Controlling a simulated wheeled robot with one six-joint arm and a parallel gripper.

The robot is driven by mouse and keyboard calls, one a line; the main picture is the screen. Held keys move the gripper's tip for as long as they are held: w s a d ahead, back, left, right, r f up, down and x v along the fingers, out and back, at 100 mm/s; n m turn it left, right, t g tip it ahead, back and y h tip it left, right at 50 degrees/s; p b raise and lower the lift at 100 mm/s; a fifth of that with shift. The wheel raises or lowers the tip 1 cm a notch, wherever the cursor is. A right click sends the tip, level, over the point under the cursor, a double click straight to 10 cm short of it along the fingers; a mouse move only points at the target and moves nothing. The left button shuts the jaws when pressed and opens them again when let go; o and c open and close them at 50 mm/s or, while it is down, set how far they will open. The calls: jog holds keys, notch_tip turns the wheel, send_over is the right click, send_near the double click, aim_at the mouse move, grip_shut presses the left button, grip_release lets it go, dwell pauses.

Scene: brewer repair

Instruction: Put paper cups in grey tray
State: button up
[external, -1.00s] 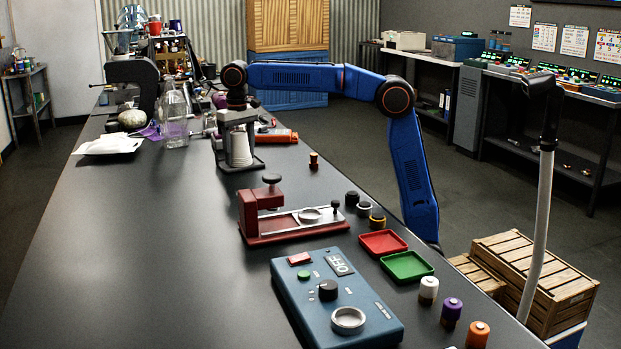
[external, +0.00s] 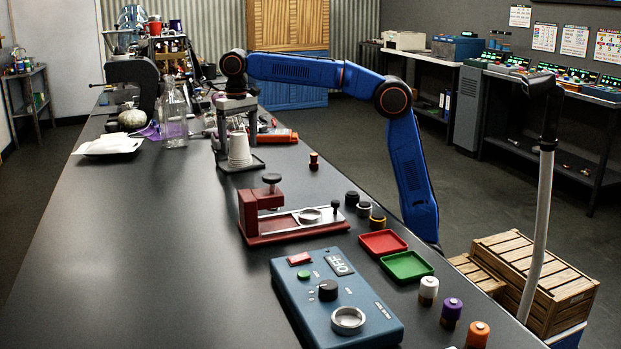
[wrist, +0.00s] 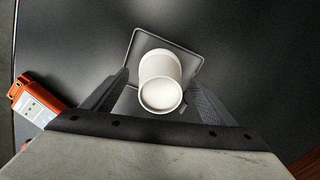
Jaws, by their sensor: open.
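A stack of white paper cups (external: 239,149) stands upside down on the small grey tray (external: 258,165) at the back of the bench. In the wrist view the cups (wrist: 160,78) are inside the rim of the tray (wrist: 196,64). My gripper (external: 236,122) is above the cups, pointing down. In the wrist view its two fingers are apart, one on each side of the stack, with gaps visible. The cups' exact number is hidden, and the lower tray edge is partly covered by my gripper.
An orange device (wrist: 34,100) lies beside the tray. A red press-like fixture (external: 290,222) and a blue control box (external: 335,300) stand nearer. The front left bench is clear.

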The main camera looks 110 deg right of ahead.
notch_tip(320, 180, up, 7)
jog(key=shift+r, duration=0.75)
